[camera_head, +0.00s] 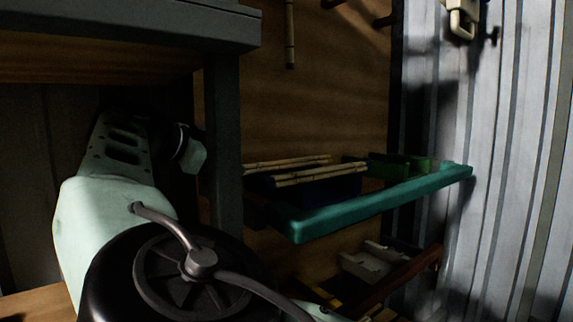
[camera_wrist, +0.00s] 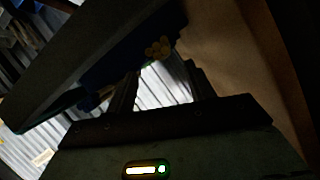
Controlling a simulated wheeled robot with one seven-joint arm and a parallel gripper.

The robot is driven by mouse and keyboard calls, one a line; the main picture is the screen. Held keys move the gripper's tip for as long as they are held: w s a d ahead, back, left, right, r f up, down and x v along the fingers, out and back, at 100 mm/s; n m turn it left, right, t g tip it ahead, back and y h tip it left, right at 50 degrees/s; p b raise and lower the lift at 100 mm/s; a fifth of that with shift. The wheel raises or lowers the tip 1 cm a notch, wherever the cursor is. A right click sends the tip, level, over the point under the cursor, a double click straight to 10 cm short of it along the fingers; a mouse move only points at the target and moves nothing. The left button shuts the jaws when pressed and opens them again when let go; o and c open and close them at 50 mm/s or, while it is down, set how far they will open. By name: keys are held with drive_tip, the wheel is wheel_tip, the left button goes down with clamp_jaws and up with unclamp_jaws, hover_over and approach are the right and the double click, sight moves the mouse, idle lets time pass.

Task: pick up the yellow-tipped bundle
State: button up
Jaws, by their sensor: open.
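In the wrist view, a small cluster of round yellow ends (camera_wrist: 158,47) shows just beyond my gripper (camera_wrist: 163,82), which looks like the end of the yellow-tipped bundle; the rest of it is hidden or too dark to see. My gripper's two dark fingers are apart, with only pale corrugated wall seen between them, and nothing is held. In the head view, pale tan rods (camera_head: 318,175) lie across a dark blue bin (camera_head: 315,190); I cannot tell if they are the same bundle. My gripper is not visible in the head view.
The bin stands on a teal-edged shelf (camera_head: 385,205) beside a green box (camera_head: 400,165). A grey bench post (camera_head: 223,140) stands left of the shelf, close to my arm. A lower crate (camera_head: 385,265) holds pale items. Corrugated metal wall (camera_head: 510,170) is at right.

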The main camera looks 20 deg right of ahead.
drive_tip(key=shift+f+p+x, duration=0.2)
drive_tip(key=shift+p+x, duration=0.7)
drive_tip(key=shift+x, duration=1.7)
drive_tip(key=shift+w+a, duration=0.15)
clamp_jaws()
